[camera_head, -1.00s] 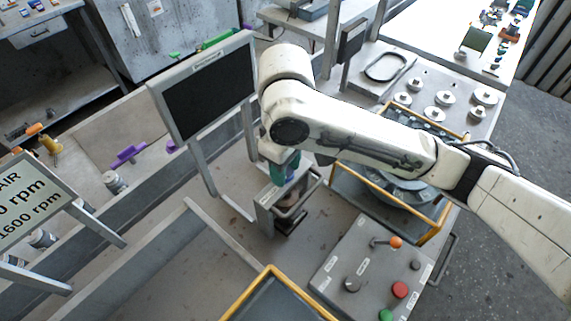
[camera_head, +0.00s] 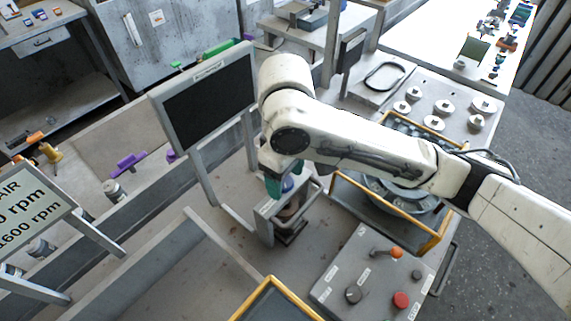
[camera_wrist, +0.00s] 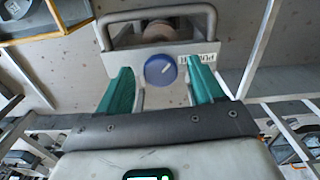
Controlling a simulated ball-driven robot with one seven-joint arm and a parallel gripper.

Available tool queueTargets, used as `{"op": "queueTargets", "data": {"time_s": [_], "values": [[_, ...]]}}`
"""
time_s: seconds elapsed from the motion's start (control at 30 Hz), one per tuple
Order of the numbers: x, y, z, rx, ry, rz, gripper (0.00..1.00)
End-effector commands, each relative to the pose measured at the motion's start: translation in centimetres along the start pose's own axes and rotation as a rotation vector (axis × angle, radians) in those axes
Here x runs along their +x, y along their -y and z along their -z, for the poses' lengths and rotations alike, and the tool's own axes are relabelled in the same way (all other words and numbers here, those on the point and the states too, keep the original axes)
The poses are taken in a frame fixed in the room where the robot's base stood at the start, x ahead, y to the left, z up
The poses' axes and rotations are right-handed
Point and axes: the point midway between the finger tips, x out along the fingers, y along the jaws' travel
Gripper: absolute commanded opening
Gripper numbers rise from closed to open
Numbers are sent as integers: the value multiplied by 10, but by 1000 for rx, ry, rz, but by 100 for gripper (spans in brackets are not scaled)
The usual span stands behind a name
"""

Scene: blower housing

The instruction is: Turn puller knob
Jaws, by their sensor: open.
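The puller knob (camera_wrist: 160,70) is a round blue knob with a white pointer mark, on the light plate of the puller (camera_wrist: 181,48) in the wrist view. A label, partly covered, sits to its right. My gripper (camera_wrist: 161,80) has green fingers, one on each side of the knob, open and apart from it as far as I can see.
A grey handle bar (camera_wrist: 155,14) loops out behind the puller plate. A dark screen (camera_head: 208,95) on a frame stands to the left. A control box (camera_head: 372,275) with a lever and buttons lies at the lower right, and a yellow-edged frame (camera_head: 430,240) stands right of the puller.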

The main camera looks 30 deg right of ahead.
Motion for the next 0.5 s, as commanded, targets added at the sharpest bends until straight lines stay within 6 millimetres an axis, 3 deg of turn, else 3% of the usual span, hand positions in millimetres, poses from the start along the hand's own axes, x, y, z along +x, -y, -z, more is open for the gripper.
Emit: {"op": "queueTargets", "data": {"time_s": [0.17, 0.5], "values": [[-18, -1, 1, -2, -4, -5, 67], [-82, 0, 1, -2, -3, -6, 67]]}}
